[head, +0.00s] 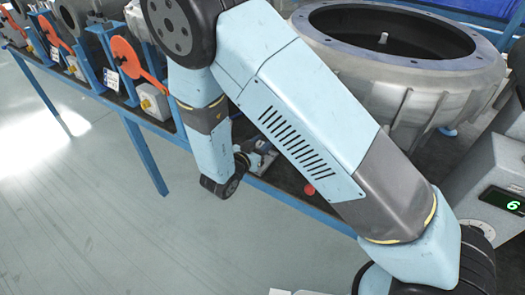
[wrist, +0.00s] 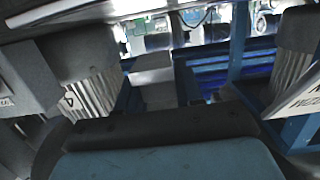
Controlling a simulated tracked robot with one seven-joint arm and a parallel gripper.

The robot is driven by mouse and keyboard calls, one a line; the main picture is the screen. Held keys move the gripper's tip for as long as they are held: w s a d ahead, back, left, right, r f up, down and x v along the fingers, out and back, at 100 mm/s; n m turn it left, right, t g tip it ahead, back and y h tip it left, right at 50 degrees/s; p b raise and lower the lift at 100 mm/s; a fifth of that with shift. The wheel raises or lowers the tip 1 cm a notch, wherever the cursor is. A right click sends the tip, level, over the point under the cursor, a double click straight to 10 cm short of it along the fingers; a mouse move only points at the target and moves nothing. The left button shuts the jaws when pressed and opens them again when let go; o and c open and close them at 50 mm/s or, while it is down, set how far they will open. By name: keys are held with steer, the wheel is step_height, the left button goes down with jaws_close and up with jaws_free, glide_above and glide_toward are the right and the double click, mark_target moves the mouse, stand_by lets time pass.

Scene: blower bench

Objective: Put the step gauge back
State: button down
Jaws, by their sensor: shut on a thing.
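My gripper (head: 257,158) shows small and partly hidden in the head view, beyond the end of my bent arm and low over the dark bench top. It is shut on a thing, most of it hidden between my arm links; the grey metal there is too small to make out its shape. I take it to be the step gauge, but cannot confirm this by sight. The wrist view does not show the fingertips or the gauge clearly. No empty place for the gauge can be made out.
A large round grey metal casing (head: 395,75) stands on the blue-framed bench (head: 285,195). A small red knob (head: 309,190) sits near the front edge. Orange-handled units (head: 127,58) line the left. Floor (head: 90,220) is clear.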

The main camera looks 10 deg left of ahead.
steer(key=shift+w+a+f, duration=0.15)
steer(key=shift+w+f, duration=0.05)
steer(key=shift+f, duration=1.5)
steer(key=c, duration=0.7)
jaws_free()
steer(key=shift+f, duration=0.15)
steer(key=shift+c, duration=0.2)
steer(key=v, duration=1.2)
steer(key=shift+s, duration=0.1)
